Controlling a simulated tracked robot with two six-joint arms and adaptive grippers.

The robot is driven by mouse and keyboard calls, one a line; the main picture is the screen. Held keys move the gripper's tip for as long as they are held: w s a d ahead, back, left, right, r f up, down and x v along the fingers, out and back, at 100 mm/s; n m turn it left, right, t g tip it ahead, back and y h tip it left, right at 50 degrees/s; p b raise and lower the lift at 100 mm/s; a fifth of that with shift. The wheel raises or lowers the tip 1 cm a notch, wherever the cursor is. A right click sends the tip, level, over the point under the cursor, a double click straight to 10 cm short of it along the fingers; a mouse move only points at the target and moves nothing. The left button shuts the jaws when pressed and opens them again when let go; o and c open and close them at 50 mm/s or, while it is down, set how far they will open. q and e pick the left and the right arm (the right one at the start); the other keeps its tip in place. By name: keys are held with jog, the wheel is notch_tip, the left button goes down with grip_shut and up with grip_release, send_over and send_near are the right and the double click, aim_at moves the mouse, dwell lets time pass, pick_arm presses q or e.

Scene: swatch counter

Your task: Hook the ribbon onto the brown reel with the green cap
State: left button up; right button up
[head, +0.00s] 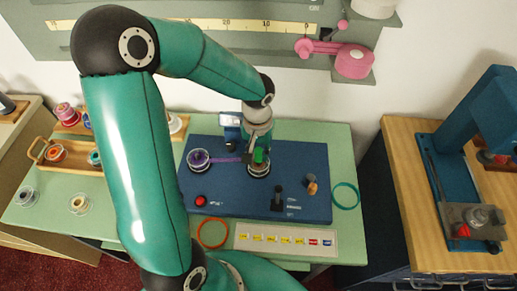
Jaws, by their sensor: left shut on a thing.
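The purple ribbon (226,160) stretches to the right from a purple reel (198,159) on the blue board. The brown reel with the green cap (260,156) stands right of it on the same board, partly hidden by my gripper. My left gripper (250,157) is shut at the ribbon's right end, close against the left side of the green cap. It is too small to tell whether the ribbon touches the reel. My right gripper is not in view.
The blue board (235,205) carries a red button (200,200), a black lever (278,198) and a small brown knob (311,186). A teal ring (345,195) and an orange ring (212,233) lie beside the board. A label strip (285,252) lies in front.

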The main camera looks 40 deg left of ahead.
pick_arm(q)
notch_tip(320, 180, down, 2)
jog(key=shift+f, duration=0.2)
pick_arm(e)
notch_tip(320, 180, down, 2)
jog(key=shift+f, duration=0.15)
pick_arm(q)
jog(key=o, duration=0.8)
jog(key=shift+r, duration=0.1)
jog(key=shift+r+p, duration=2.55)
jog(key=shift+r, duration=1.15)
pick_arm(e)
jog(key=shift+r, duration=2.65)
